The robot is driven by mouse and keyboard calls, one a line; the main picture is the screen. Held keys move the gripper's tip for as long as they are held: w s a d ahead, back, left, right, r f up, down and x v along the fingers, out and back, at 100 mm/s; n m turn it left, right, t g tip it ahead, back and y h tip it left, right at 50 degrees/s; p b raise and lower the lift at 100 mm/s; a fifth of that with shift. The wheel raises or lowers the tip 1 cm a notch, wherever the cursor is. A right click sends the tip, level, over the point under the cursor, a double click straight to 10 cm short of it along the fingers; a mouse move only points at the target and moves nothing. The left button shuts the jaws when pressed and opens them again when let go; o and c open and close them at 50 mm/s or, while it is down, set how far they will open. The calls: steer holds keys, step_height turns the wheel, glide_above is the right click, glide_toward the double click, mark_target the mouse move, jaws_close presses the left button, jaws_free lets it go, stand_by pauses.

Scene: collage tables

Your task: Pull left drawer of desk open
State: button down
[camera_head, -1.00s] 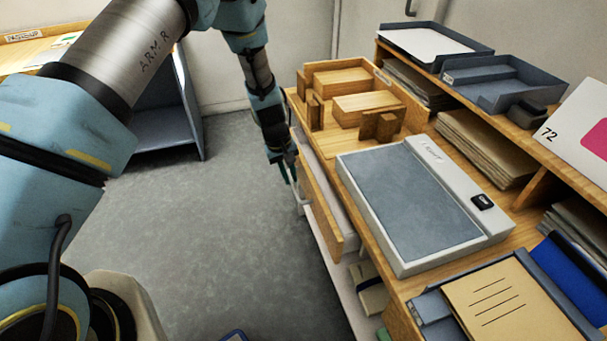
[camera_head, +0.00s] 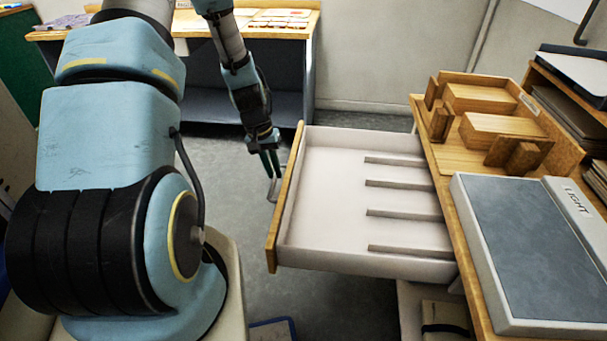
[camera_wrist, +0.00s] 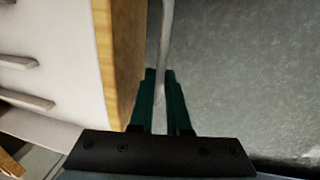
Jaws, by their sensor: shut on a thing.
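The desk's drawer (camera_head: 335,205) stands far out from the desk (camera_head: 448,185). It is white inside with several raised divider strips and holds nothing else. Its wooden front (camera_head: 284,215) faces left, and a pale metal bar handle (camera_head: 271,186) is on that face. My gripper (camera_head: 271,165) is at the handle, outside the drawer front. In the wrist view the green fingers (camera_wrist: 160,88) are closed around the handle bar (camera_wrist: 165,45), beside the wooden front edge (camera_wrist: 128,55). The drawer's white inside also shows there at the left.
On the desk are a wooden organizer (camera_head: 490,125) and a grey light pad (camera_head: 530,245). A lower shelf holds a box (camera_head: 443,318). Another table (camera_head: 280,30) stands at the back. Grey floor (camera_head: 350,120) is open behind the drawer.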

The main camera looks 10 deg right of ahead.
steer(key=shift+w+a, duration=0.3)
steer(key=shift+a, duration=0.4)
steer(key=shift+w+a, duration=0.25)
steer(key=shift+a, duration=0.5)
steer(key=shift+w+a, duration=0.3)
steer(key=shift+a, duration=0.4)
steer(key=c, duration=0.9)
jaws_free()
steer(key=shift+a, duration=0.1)
steer(key=r, duration=0.3)
steer(key=a+r+b, duration=0.1)
steer(key=r, duration=0.6)
steer(key=shift+w+a+r, duration=0.35)
steer(key=shift+w, duration=0.05)
